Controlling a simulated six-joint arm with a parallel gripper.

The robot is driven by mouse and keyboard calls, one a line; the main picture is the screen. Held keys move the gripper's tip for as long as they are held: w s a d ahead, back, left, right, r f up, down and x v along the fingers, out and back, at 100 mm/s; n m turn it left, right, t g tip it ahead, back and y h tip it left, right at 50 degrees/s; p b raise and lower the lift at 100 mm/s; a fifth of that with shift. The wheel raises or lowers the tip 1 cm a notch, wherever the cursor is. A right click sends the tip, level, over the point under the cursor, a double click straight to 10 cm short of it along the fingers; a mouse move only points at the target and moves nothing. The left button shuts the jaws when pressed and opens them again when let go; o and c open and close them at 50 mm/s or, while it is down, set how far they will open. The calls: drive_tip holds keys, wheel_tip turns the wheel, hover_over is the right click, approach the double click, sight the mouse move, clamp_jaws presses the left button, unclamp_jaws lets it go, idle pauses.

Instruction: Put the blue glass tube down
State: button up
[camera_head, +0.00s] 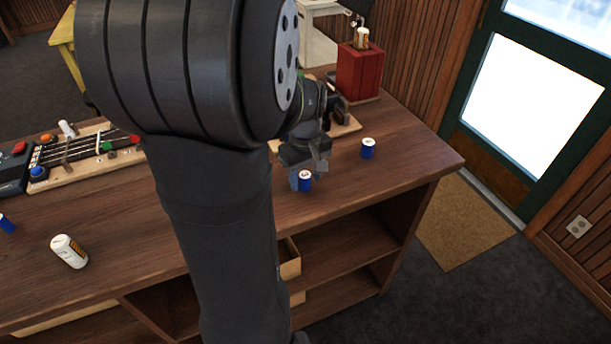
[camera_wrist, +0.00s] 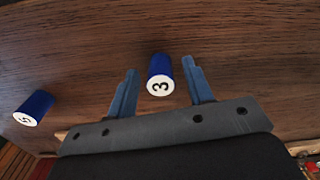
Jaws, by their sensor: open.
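A blue glass tube (camera_head: 305,182) with a white top stands on the wooden counter near its front edge. In the wrist view this tube (camera_wrist: 159,70) carries a 3 on its white end and sits between the two blue fingers. My gripper (camera_wrist: 159,66) is open, with a gap visible on each side of the tube. A second blue tube (camera_head: 368,148) stands to the right; in the wrist view a tube (camera_wrist: 34,107) marked 5 is at the left.
A white labelled tube (camera_head: 69,251) and another blue tube (camera_head: 6,224) are on the counter's left part. The counter's right corner is bare.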

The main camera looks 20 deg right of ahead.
sight(305, 175)
wheel_tip(305, 175, up, 12)
idle(0.4)
wheel_tip(305, 175, down, 12)
drive_tip(key=shift+f, duration=0.1)
drive_tip(key=shift+r, duration=1.6)
